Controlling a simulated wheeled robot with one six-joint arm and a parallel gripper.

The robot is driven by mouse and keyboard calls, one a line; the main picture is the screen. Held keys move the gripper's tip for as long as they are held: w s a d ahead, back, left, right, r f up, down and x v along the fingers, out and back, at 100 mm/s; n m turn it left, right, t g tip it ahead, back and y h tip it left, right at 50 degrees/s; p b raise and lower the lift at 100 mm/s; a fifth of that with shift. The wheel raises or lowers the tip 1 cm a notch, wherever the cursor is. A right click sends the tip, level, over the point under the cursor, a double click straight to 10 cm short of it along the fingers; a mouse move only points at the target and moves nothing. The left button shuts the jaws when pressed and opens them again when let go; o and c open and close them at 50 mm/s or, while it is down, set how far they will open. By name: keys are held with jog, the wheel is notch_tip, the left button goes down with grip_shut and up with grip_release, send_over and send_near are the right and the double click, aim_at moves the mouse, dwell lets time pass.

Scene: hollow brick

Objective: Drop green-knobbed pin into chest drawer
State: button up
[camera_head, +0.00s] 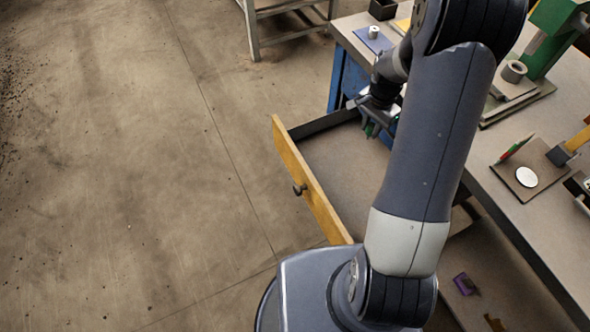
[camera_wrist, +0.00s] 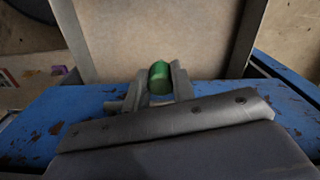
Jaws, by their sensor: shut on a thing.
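My gripper (camera_wrist: 160,85) is shut on the green-knobbed pin (camera_wrist: 159,76), whose green knob shows between the fingers in the wrist view. The rest of the pin is hidden. In the head view my gripper (camera_head: 374,122) hangs over the back part of the open chest drawer (camera_head: 335,160), and a bit of green shows at the fingers. The drawer has a yellow wooden front with a dark round knob, and its visible floor is bare. In the wrist view the drawer floor (camera_wrist: 160,30) lies beyond the fingers. My arm hides the drawer's right side.
The workbench (camera_head: 510,200) holds a green machine (camera_head: 550,35), a board with a white disc (camera_head: 526,177), and a blue mat (camera_head: 372,40) with a small white cylinder. A purple item (camera_head: 464,284) lies low at the right. The floor left of the drawer is clear.

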aim_at(368, 137)
notch_tip(368, 137, down, 5)
jog(key=b, duration=0.3)
jog(key=o, duration=1.1)
jog(key=shift+c, duration=0.2)
jog(key=shift+r, duration=0.1)
notch_tip(368, 137, up, 11)
jog(key=shift+f+p, duration=0.1)
jog(key=shift+p, duration=0.5)
jog(key=shift+f, duration=0.1)
